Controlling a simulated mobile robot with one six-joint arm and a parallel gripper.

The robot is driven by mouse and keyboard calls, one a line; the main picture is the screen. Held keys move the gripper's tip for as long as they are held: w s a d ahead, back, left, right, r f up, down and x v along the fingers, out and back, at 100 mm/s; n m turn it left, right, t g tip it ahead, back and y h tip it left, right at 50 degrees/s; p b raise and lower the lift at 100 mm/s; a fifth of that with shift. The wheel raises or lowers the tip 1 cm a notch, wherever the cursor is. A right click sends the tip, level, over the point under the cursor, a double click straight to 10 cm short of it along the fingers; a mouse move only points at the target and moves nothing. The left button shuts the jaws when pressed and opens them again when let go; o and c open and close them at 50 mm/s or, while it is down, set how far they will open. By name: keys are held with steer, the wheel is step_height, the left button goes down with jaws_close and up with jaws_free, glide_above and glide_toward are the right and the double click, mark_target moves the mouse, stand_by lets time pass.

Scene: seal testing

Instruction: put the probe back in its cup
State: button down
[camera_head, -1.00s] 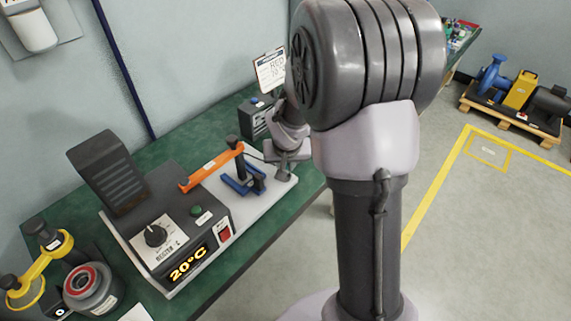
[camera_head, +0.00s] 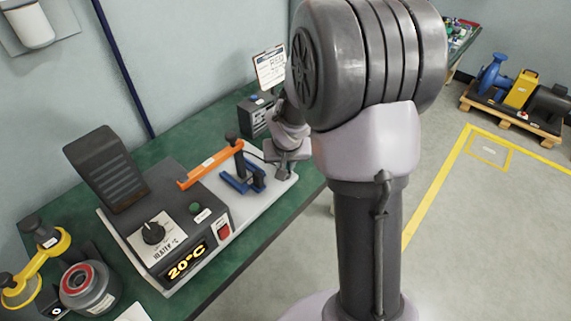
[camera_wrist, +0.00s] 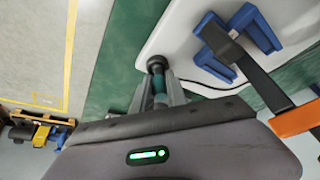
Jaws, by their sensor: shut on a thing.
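In the wrist view my gripper (camera_wrist: 157,88) is shut on a slim dark piece, seemingly the probe (camera_wrist: 156,65), whose round black end shows between the fingertips. The held piece is over the green bench top, beside the edge of the white base plate. A thin black cable (camera_wrist: 208,87) runs from near the fingers across the plate. In the head view my wrist is at the far right end of the plate, and the fingers and probe cannot be made out. I cannot pick out the probe's cup in either view.
A heater unit (camera_head: 170,225) reading 20°C stands on the white base plate (camera_head: 275,192). A blue cradle (camera_head: 243,180) and an orange lever (camera_head: 212,165) are near my gripper. A grey box (camera_head: 252,118) and a clipboard (camera_head: 270,68) stand behind. Yellow tool (camera_head: 40,262) lies left.

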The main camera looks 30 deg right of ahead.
steer(key=c, duration=1.3)
jaws_free()
steer(key=shift+o, duration=0.2)
step_height(320, 180, up, 8)
steer(key=p, duration=0.6)
steer(key=shift+f, duration=0.1)
